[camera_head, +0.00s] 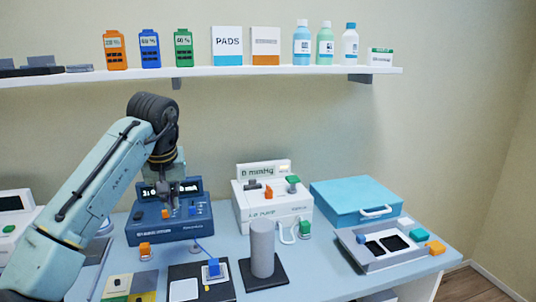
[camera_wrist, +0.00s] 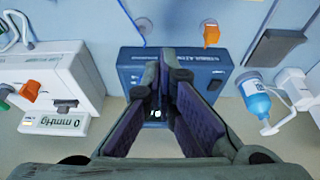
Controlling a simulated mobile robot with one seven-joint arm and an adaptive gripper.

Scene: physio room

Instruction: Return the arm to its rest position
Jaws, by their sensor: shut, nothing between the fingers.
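My gripper (camera_head: 172,198) hangs from my arm in front of the dark blue device (camera_head: 145,232), overlapping its display and controls in the head view. In the wrist view my gripper (camera_wrist: 164,72) is shut and empty, its two dark fingers meeting over the same blue device (camera_wrist: 128,72). I cannot tell whether the fingertips touch the device. My arm reaches in from the lower left, with its wrist bent downward.
The white pump (camera_head: 268,207) stands right of the blue device, behind a grey cylinder (camera_head: 262,248). A blue case (camera_head: 340,193) and grey tray (camera_head: 372,264) sit farther right. A wall shelf (camera_head: 220,72) holds bottles and boxes. In the wrist view, a blue bottle (camera_wrist: 256,101) is at right.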

